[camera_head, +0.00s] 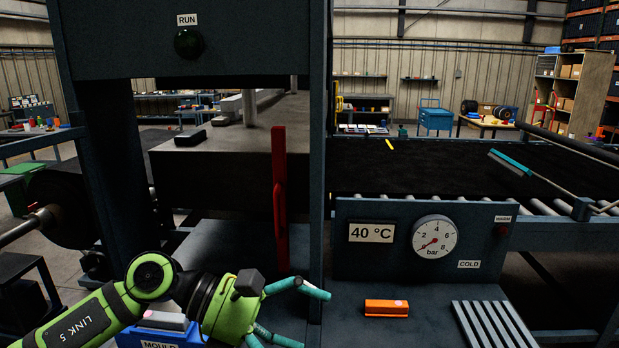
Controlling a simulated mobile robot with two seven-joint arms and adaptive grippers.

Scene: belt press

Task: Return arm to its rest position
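My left arm comes in from the lower left, with a green and black wrist. Its gripper (312,320) has teal fingers spread apart, pointing right, with nothing visible between them. It is at the bottom centre, below and in front of the red upright lever (280,190) of the press (190,60), and apart from the lever. The lower fingers are partly cut off by the bottom edge of the picture. My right gripper is not in view.
A blue box marked MOULD (160,338) lies partly behind my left arm. An orange block (386,308) and a slotted grey plate (492,323) lie right on the dark bench (430,300). Behind stand the gauge (434,236) reading near zero and the belt (420,170).

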